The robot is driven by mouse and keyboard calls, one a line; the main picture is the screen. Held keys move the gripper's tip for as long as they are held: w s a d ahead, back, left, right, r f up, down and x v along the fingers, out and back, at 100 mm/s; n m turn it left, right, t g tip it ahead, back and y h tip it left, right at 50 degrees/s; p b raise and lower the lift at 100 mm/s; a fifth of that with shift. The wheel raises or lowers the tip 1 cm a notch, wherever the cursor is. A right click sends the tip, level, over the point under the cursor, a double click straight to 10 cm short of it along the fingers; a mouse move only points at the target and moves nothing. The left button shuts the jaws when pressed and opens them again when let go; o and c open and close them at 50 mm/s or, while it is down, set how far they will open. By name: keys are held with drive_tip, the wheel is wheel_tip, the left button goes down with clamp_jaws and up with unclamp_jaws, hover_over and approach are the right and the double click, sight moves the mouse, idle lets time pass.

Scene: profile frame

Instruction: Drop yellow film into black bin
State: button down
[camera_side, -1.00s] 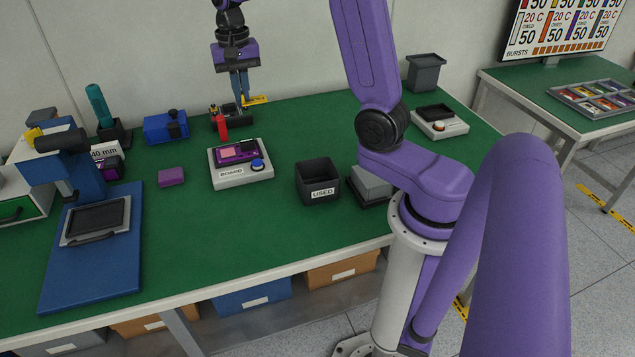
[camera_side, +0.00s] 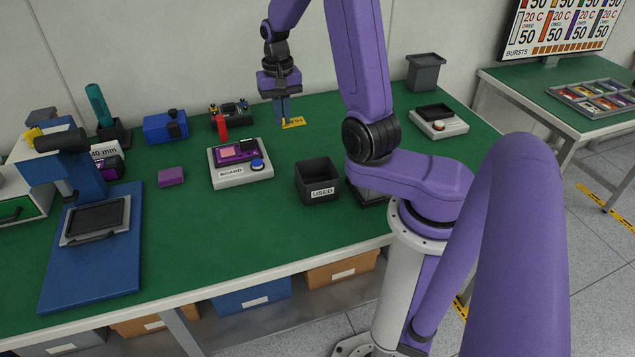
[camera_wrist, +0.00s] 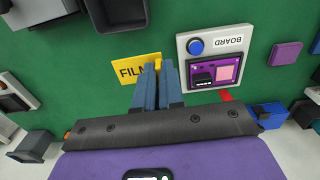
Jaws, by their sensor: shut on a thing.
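My gripper (camera_side: 282,119) is shut on the yellow film (camera_side: 294,123), a flat piece marked FILM, at the back of the green bench. In the wrist view the film (camera_wrist: 127,72) sticks out left of the blue fingers (camera_wrist: 160,72), with part of its lettering hidden behind them. I cannot tell its exact height above the bench. The black bin (camera_side: 305,191), labelled USED, stands open nearer the front, below and right of the gripper in the side view. Its dark wall (camera_wrist: 102,16) shows at the top of the wrist view.
The grey BOARD fixture (camera_side: 243,181) with a blue knob stands left of the bin. Bare green bench (camera_side: 290,150) lies between gripper and bin.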

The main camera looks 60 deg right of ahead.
drive_tip(key=s+f, duration=0.8)
drive_tip(key=f, duration=0.2)
drive_tip(key=shift+s+f, duration=0.2)
drive_tip(key=shift+s, duration=0.1)
drive_tip(key=shift+d, duration=0.1)
drive_tip(key=c, duration=1.2)
unclamp_jaws()
drive_tip(key=shift+o, duration=0.2)
wheel_tip(320, 180, up, 17)
drive_tip(key=shift+r, duration=0.2)
drive_tip(key=shift+w, duration=0.15)
